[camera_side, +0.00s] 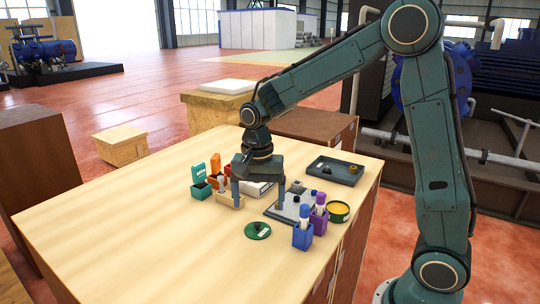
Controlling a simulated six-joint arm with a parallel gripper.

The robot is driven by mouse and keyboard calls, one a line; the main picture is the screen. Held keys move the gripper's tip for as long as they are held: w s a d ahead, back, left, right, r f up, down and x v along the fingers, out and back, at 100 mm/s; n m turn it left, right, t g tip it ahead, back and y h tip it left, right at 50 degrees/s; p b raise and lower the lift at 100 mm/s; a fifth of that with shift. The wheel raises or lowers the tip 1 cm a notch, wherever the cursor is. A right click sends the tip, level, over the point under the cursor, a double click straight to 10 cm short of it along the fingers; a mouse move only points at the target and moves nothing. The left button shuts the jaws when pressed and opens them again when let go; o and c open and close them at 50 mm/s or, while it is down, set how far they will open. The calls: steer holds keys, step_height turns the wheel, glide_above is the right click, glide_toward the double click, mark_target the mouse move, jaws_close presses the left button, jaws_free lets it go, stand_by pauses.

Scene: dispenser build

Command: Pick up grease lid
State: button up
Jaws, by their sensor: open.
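A round, flat dark green lid (258,231) with a dark knob and a small pale label lies on the table near the front; it looks like the grease lid. An open round green tin (339,211) with yellow contents stands to its right. My gripper (258,196) points down with its two fingers spread wide and nothing visible between them. In the picture it is above and behind the lid, apart from it. Its exact height over the table is hard to tell.
A grey plate (285,212) with small parts lies right of my gripper. Blue (302,236) and purple (319,219) holders stand at the front right. Green (200,190) and orange-lidded (215,165) boxes stand left. A dark tray (335,170) lies behind. The table's left side is clear.

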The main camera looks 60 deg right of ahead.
mark_target(258, 223)
steer(key=shift+f, duration=0.7)
steer(key=shift+f, duration=0.1)
steer(key=shift+w+a+f, duration=0.1)
steer(key=shift+w+f, duration=0.05)
steer(key=shift+f, duration=2.35)
steer(key=c, duration=1)
